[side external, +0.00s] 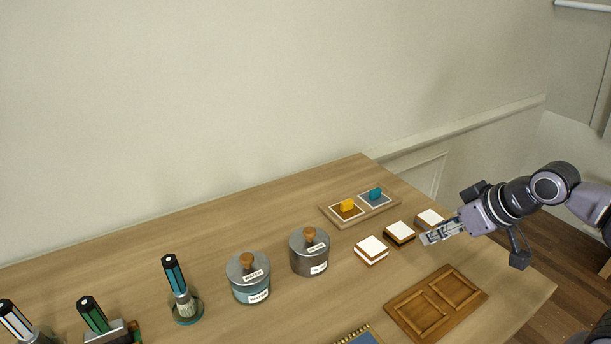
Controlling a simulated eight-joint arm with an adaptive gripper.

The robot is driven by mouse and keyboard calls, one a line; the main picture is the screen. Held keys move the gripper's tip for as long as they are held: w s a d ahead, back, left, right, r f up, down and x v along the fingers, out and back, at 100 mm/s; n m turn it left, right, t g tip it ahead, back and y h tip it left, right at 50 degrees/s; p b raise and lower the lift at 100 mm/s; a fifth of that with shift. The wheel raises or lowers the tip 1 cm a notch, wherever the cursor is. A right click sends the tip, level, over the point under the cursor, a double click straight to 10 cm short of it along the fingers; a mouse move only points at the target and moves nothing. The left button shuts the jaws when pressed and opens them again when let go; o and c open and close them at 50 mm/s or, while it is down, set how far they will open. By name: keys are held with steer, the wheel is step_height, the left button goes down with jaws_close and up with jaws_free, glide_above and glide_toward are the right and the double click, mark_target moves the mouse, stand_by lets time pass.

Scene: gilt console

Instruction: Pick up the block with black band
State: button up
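Three small white-topped blocks stand in a slanting row on the wooden table. The middle block (399,232) has a dark, black-looking band around its side. The left block (371,250) shows brown sides with a pale band. The right block (429,217) has a brown side, and my gripper partly covers it. My gripper (427,239) comes in from the right, with its fingertips just right of the middle block and in front of the right block. I cannot tell whether it touches either. Its finger gap is too small to make out.
A tray with a yellow-handled and a blue-handled piece (361,207) lies behind the blocks. A wooden panel (436,303) lies in front. Two labelled lidded jars (249,278) (310,252) stand left, with a brush (181,289) farther left. The table's right edge is close to my gripper.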

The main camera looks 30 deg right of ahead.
steer(key=o, duration=0.8)
steer(key=shift+o, duration=0.2)
steer(key=m+g+h, duration=0.3)
steer(key=m+g, duration=0.4)
steer(key=m, duration=1.1)
glide_toward(400, 230)
steer(key=shift+x, duration=4.3)
